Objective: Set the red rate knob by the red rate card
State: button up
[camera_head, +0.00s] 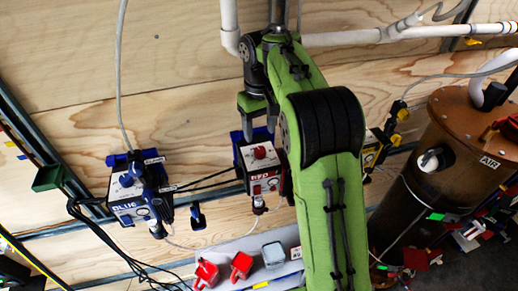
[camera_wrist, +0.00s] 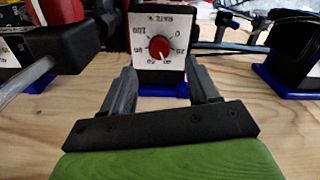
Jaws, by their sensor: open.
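The red pump box (camera_head: 264,184), labelled RED, stands on the wooden surface with its red rate knob (camera_head: 261,152) on a white dial face. In the wrist view the red knob (camera_wrist: 160,47) sits on the dial, whose RATE lettering and numbers appear upside down. The knob's pale pointer mark looks turned toward the bottom of the picture. My gripper (camera_head: 258,125) is open and empty beside the box's dial face. In the wrist view its two fingers (camera_wrist: 163,84) lie to either side below the knob, apart from it. I cannot make out a red rate card.
A blue pump box (camera_head: 127,208) stands left of the red one, and a yellow one (camera_head: 370,157) is partly hidden behind my arm. Red clip-like pieces (camera_head: 206,272) lie in front. A brown tank (camera_head: 455,150) stands at right. Cables run between the boxes.

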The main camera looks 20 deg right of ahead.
aim_at(260, 150)
notch_tip(260, 150, down, 7)
jog(key=shift+r+b, duration=0.15)
jog(key=shift+b, duration=0.55)
jog(key=c, duration=1)
jog(key=shift+c, duration=0.2)
jog(key=shift+r+m+p, duration=0.1)
jog(key=shift+m+p, duration=0.3)
jog(key=m+p, duration=0.2)
jog(key=m, duration=0.1)
jog(key=shift+r+m, duration=0.1)
jog(key=shift+m, duration=0.3)
jog(key=m+p, duration=0.2)
jog(key=m, duration=0.3)
jog(key=shift+m, duration=0.3)
